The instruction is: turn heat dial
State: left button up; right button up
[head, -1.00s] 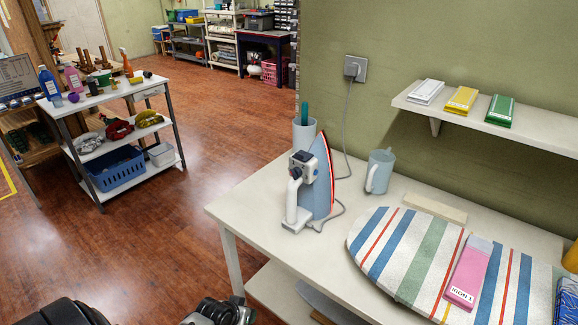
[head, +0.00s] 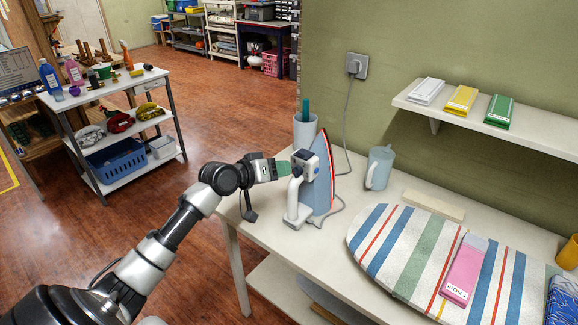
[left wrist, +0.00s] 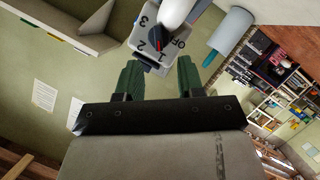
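The iron (head: 322,185) stands upright on the white table, with a pale handle and a light blue body edged in red. Its grey control box (head: 304,165) faces my left gripper (head: 285,168). In the left wrist view, the dark heat dial (left wrist: 158,37) has a red mark and is ringed by 1, 2, 3 and OFF. The green fingers of my left gripper, also in the left wrist view (left wrist: 159,78), are apart and empty. The dial lies just beyond the fingertips, between their lines. My right gripper is not in view.
A cord runs from the iron to the wall socket (head: 355,66). A cup holder (head: 306,132) stands behind the iron and a blue mug (head: 379,168) to its right. A striped ironing board (head: 405,245) fills the table's right side. A shelf (head: 540,138) hangs above.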

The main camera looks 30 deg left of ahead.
aim_at(293, 168)
pick_arm(q)
jog(key=shift+x, duration=2)
jog(key=c, duration=0.7)
jog(key=shift+r, duration=0.1)
jog(key=shift+p, duration=0.35)
